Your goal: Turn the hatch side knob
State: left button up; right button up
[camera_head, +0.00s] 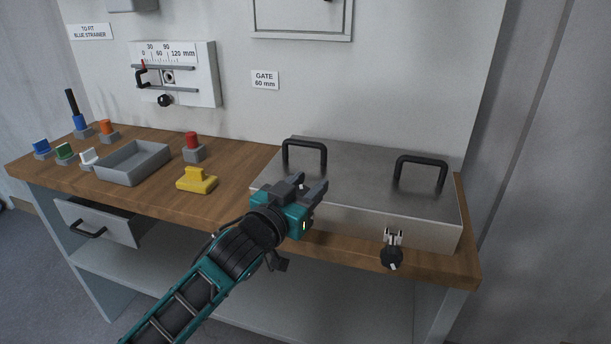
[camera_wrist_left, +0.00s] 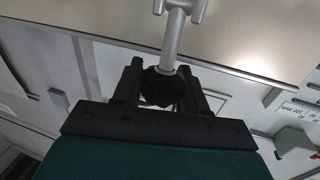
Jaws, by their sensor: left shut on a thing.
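The hatch is a flat steel box lid (camera_head: 365,185) with two black handles on the right part of the bench. A black knob (camera_head: 392,258) on a pale forked bracket sits at its front side. My left gripper (camera_head: 308,187) is at the front left of the hatch. In the left wrist view a black knob (camera_wrist_left: 163,88) on a silver stem sits between the fingers of my left gripper (camera_wrist_left: 165,76), which is shut on it. This held knob is hidden by the gripper in the head view. My right gripper is not in view.
A grey tray (camera_head: 133,163), a yellow block (camera_head: 197,181), a red knob piece (camera_head: 193,147) and several coloured pieces stand on the left of the wooden bench. A drawer (camera_head: 100,222) hangs below. A gauge panel (camera_head: 175,75) is on the wall behind.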

pick_arm(q)
jog(key=shift+r+m+g+h+p, duration=0.3)
jog(key=shift+m+g+h+p, duration=0.5)
jog(key=shift+m+h+p, duration=0.15)
jog(key=m+g+h+p, duration=0.1)
jog(key=m+g+h, duration=0.1)
jog(key=m+h, duration=0.1)
jog(key=shift+f+g, duration=0.15)
jog(key=shift+g, duration=0.25)
jog(key=m+g+h, duration=0.1)
jog(key=m+g, duration=0.1)
jog(key=g, duration=0.1)
jog(key=shift+s+d+f+m+g+h, duration=0.1)
jog(key=shift+s+d+m+g+h, duration=0.1)
jog(key=shift+m+g+h, duration=0.15)
jog(key=shift+s+d+f+m+g+h+b, duration=0.1)
jog(key=shift+m+g+h+b, duration=0.1)
jog(key=shift+m+g, duration=0.5)
jog(key=shift+s+m+g+h+b, duration=0.1)
jog(key=shift+m+g+h+b, duration=0.1)
jog(key=shift+m+g, duration=0.5)
jog(key=shift+g, duration=0.65)
jog(key=shift+s+m+g, duration=0.1)
jog(key=shift+m+g, duration=0.3)
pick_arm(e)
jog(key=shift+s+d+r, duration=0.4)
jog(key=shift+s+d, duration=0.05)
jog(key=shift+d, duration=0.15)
